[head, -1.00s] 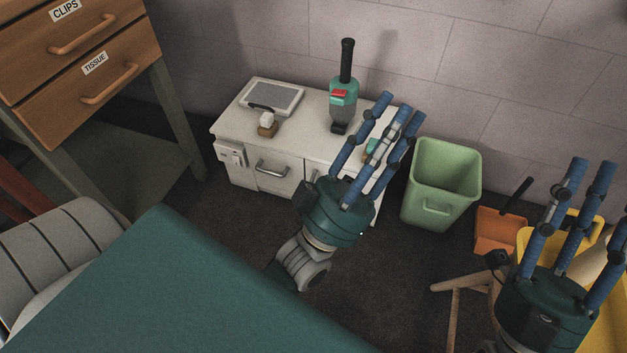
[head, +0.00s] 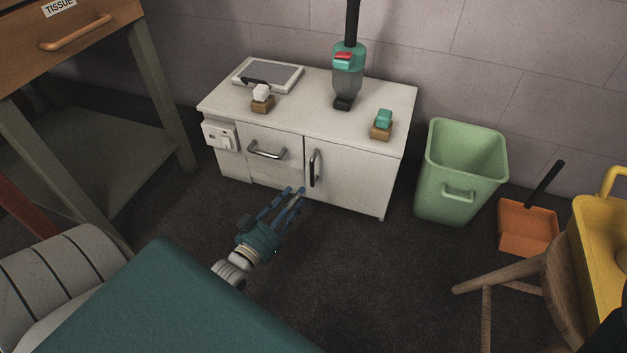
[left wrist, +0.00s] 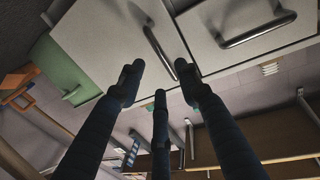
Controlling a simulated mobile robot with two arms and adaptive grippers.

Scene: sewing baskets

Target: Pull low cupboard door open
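The low white cupboard (head: 359,148) stands against the wall. Its right door (head: 350,180) is shut and has an upright dark metal bar handle (head: 315,168) near its left edge. My left gripper (head: 291,195) is in front of the cupboard, just left of and below this handle. In the left wrist view its fingers (left wrist: 157,80) are spread, with nothing between them. The door handle (left wrist: 158,50) shows beyond the fingertips, between the two outer fingers; contact cannot be told. My right gripper is not in view.
The cupboard's left front (head: 265,170) has a horizontal handle (head: 267,152). A green bin (head: 462,170) and orange dustpan (head: 528,228) stand to the right. A wooden stool (head: 565,285) is lower right. A teal surface (head: 170,305) fills the lower left.

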